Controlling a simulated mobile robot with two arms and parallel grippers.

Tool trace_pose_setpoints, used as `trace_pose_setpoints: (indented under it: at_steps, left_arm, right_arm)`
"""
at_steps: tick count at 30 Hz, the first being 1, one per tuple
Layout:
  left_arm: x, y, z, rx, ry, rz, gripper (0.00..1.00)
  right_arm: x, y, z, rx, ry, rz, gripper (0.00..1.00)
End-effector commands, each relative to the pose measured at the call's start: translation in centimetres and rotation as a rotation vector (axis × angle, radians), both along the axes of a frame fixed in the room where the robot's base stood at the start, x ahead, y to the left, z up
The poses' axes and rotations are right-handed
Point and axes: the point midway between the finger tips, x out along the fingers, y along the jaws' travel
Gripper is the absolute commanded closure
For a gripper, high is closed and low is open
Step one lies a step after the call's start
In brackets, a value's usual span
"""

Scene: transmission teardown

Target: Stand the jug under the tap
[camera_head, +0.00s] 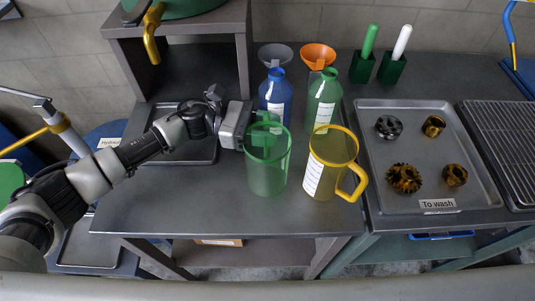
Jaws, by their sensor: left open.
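A translucent green jug (267,174) stands upright on the bench, and a yellow jug (330,160) with a white label stands to its right, its handle towards the right. The gold tap (152,35) hangs from a green vessel on a raised shelf at the upper left. A dark shallow tray (170,153) lies below the tap, partly hidden by my left arm. My left gripper (255,136) is open at the green jug's far left rim, near its handle. I cannot tell whether it touches the jug. My right gripper is not in view.
Blue (275,93) and green (323,100) bottles stand behind the jugs, with grey and orange (318,54) funnels farther back. At right, a "To wash" tray (386,195) holds several gears. The bench front left of the green jug is clear.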

Motion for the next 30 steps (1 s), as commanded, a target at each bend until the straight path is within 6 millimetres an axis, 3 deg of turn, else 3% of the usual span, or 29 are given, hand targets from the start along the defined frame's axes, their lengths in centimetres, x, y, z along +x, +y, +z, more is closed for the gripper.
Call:
trace_pose_setpoints:
  at_steps: [5,13,24,30]
  left_arm:
    - [0.0,0.0,-0.1,0.0,0.0,0.001,0.6]
    - [0.0,0.1,0.0,0.0,0.0,0.001,1.0]
    - [0.0,0.1,0.2,0.0,0.0,0.001,1.0]
    - [0.1,0.1,3.0,-0.001,-0.006,0.001,1.0]
  right_arm:
    - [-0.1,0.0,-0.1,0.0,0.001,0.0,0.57]
    - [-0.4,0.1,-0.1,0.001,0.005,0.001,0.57]
    - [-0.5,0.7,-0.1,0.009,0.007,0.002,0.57]
    - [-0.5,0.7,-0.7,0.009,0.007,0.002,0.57]
